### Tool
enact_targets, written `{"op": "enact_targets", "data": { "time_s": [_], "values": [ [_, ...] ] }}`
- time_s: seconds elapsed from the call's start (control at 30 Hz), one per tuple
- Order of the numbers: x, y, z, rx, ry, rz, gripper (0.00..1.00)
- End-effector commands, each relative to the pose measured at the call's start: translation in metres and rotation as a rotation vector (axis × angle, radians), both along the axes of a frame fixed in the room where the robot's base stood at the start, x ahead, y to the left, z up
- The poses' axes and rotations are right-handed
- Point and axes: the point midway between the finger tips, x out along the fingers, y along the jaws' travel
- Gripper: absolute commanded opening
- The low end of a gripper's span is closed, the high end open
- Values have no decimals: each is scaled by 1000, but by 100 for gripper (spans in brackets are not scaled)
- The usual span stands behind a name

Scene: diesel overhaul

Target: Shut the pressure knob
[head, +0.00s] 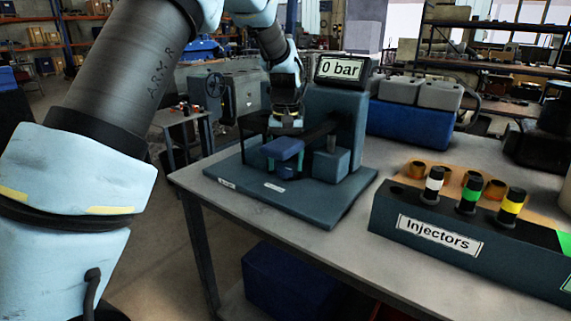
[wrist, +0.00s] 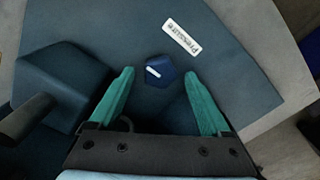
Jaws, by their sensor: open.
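The pressure knob (wrist: 160,71) is a small dark blue, angular knob with a white pointer line on top. It stands on the dark blue-grey base plate of the test rig, beside a white "Pressure" label (wrist: 181,37). My gripper (wrist: 159,75) is open with its teal fingers pointing down at the plate. In the wrist view the knob shows between the two fingertips with a gap on each side. I cannot tell how high the tips are above it. In the head view the knob (head: 287,172) is low at the rig's front. The display (head: 341,69) reads 0 bar.
A block with a dark handle (wrist: 27,118) stands left of my gripper in the wrist view. The rig's column (head: 345,125) rises behind. On the bench to the right is an injector rack (head: 440,238) holding capped injectors.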

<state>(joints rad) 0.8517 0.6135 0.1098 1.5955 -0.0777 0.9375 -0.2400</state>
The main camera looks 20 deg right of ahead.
Motion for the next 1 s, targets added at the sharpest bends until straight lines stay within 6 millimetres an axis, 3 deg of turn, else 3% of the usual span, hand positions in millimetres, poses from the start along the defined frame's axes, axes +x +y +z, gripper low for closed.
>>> {"op": "enact_targets", "data": {
  "time_s": [0.2,0.47,1.0],
  "values": [
    [0,0,-14,-1,0,1,82],
    [0,0,-15,-1,0,0,82],
    [0,0,-14,-1,0,1,21]
  ]
}}
